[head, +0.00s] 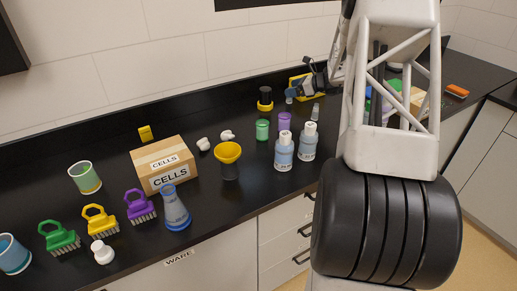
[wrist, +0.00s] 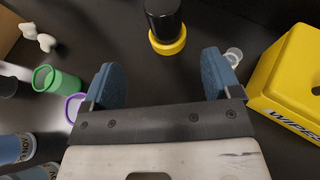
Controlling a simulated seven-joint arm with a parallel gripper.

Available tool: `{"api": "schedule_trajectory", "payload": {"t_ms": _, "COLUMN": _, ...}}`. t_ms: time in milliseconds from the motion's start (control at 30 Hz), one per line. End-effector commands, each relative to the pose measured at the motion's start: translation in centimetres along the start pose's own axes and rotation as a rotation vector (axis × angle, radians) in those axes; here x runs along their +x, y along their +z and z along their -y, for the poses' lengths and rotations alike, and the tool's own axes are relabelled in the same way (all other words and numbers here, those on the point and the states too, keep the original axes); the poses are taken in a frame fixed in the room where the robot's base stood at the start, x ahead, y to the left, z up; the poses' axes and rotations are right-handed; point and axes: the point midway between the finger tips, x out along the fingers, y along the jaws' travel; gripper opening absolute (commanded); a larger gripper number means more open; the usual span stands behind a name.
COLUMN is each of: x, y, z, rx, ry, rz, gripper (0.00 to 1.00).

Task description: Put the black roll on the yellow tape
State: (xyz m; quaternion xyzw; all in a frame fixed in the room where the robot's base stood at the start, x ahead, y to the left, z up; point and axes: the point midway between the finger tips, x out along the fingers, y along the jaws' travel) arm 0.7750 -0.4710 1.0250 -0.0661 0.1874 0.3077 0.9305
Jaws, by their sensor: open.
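The black roll (head: 265,93) stands upright on the yellow tape (head: 265,106), towards the back of the dark counter. In the wrist view the roll (wrist: 163,18) rises from the yellow ring of tape (wrist: 168,46) at the top centre, partly cut by the frame edge. They look in contact; whether the roll is fully seated I cannot tell. My gripper (head: 303,102) is open and empty, to the right of the roll. In the wrist view my gripper (wrist: 159,68) shows two blue fingers wide apart, clear of the roll and tape.
A yellow wipes box (wrist: 290,75) stands close to my right finger in the wrist view. A purple cup (head: 284,121), a green cup (head: 262,130) and two bottles (head: 284,151) stand nearby. A cardboard box (head: 164,165) is further left. Bare counter lies left of the tape.

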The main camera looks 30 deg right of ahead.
Motion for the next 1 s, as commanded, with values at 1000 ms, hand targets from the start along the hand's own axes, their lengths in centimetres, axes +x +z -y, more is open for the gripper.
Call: {"api": "schedule_trajectory", "payload": {"t_ms": 1000, "x": 2.1, "y": 13.7, "z": -33.1, "rx": -0.901, "ry": 0.488, "rz": -0.34, "gripper": 0.83}}
